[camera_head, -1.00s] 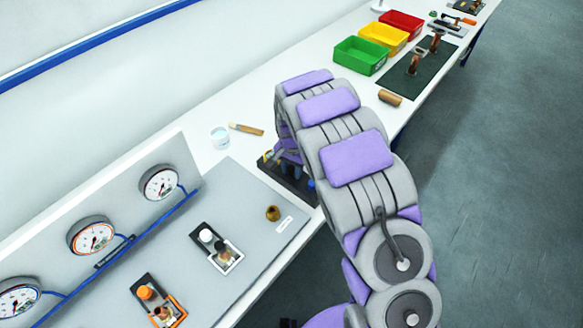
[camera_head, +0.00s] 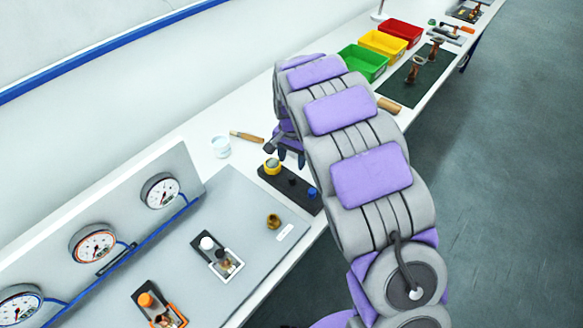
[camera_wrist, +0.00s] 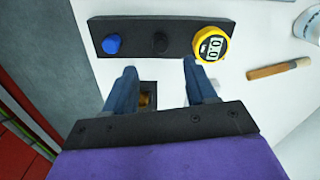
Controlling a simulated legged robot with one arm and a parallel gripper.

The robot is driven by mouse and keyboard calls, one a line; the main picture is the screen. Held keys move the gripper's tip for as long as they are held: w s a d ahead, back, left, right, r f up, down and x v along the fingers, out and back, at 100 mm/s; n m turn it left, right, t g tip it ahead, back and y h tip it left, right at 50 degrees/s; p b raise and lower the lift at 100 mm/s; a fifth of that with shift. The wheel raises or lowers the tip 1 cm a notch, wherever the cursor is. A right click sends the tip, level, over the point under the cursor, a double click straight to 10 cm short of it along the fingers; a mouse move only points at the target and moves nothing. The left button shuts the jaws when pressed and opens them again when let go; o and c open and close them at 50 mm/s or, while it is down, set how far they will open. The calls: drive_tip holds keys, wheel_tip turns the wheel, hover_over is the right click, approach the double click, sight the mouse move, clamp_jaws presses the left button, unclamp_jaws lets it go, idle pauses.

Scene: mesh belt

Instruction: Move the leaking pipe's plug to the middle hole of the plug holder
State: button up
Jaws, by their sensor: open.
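The plug holder (camera_head: 306,199) is a black bar on the bench. It shows in the wrist view (camera_wrist: 184,49). A blue plug (camera_wrist: 112,43) sits at its left end there. A yellow round piece with a digital display (camera_wrist: 211,45) sits at its right end. The middle position (camera_wrist: 160,42) is dark and round; I cannot tell whether it is an empty hole or a black plug. My gripper (camera_wrist: 160,67) is open, its fingertips beside the bar with nothing between them. In the head view a brass pipe fitting (camera_head: 273,221) stands uncapped on the grey panel.
A white-capped fitting (camera_head: 207,243) and an orange-capped one (camera_head: 146,299) stand on the panel below several gauges. Green (camera_head: 362,63), yellow (camera_head: 383,45) and red (camera_head: 400,32) bins stand farther off.

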wheel_tip(320, 180, up, 8)
drive_tip(key=shift+f+p, duration=0.15)
drive_tip(key=shift+p, duration=0.2)
idle(0.4)
drive_tip(key=s+d+r+n+b, duration=0.1)
drive_tip(key=s+d+r, duration=0.2)
drive_tip(key=s+d, duration=0.4)
drive_tip(key=s+d+r+n, duration=0.1)
drive_tip(key=s+d+r, duration=0.35)
drive_tip(key=s, duration=0.45)
drive_tip(key=s+d+f+n+g, duration=0.1)
drive_tip(key=s+d, duration=0.1)
drive_tip(key=s, duration=1)
drive_tip(key=s+d+f+n+b, duration=0.1)
drive_tip(key=s+d+f+n, duration=0.1)
drive_tip(key=s, duration=0.9)
drive_tip(key=shift+s+d+g, duration=0.4)
drive_tip(key=shift+d, duration=0.05)
